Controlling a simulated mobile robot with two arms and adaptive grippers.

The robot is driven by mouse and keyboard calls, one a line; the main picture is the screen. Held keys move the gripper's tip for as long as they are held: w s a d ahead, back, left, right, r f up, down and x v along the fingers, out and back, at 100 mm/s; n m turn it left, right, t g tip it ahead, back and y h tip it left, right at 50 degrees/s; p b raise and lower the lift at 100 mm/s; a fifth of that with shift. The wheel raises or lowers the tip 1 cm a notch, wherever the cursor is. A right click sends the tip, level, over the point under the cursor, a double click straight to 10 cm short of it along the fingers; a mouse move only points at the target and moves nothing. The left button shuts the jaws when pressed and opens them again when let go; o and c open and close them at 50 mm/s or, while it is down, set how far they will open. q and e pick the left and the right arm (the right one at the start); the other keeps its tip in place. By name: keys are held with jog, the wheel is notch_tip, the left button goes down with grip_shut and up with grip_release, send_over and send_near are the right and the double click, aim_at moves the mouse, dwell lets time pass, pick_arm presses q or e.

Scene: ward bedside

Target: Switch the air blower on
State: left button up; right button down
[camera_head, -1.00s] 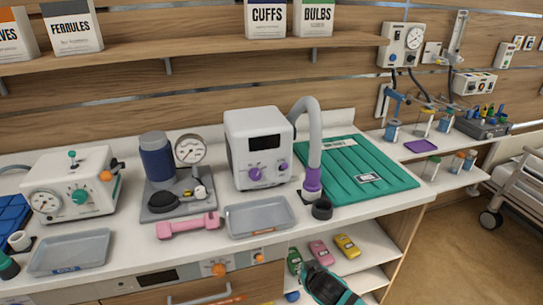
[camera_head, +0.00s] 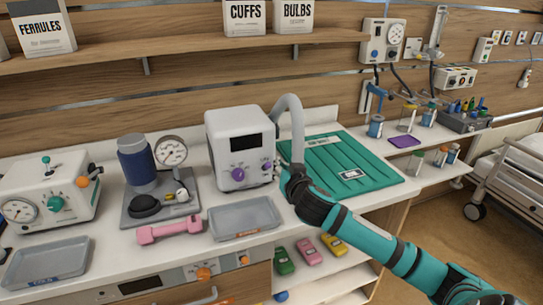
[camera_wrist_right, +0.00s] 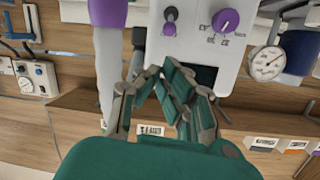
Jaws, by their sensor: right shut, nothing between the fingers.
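The air blower (camera_head: 226,145) is a white box with a dark display, a large purple knob (camera_head: 238,173), a smaller purple control (camera_head: 267,168) and a grey hose (camera_head: 297,125). My right gripper (camera_head: 285,175) is at the right front of the blower, beside the smaller control, and hides the lower hose. The right wrist view shows the scene upside down, with the gripper (camera_wrist_right: 162,72) fingers shut and empty in front of the panel. The large knob (camera_wrist_right: 226,21) and smaller control (camera_wrist_right: 170,22) show beyond the fingertips; contact cannot be told. My left gripper is out of view.
A green ribbed mat (camera_head: 375,180) lies right of the blower. A grey tray (camera_head: 245,218), pink dumbbell (camera_head: 170,230) and gauge stand (camera_head: 172,152) stand left and in front. A shelf (camera_head: 170,52) with boxes runs above.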

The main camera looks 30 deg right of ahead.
aim_at(269, 152)
jog(key=shift+w, duration=0.1)
jog(key=p+x, duration=0.2)
jog(key=x, duration=0.7)
jog(key=shift+w+d+f, duration=0.15)
jog(key=shift+w+f, duration=0.05)
jog(key=shift+w, duration=0.15)
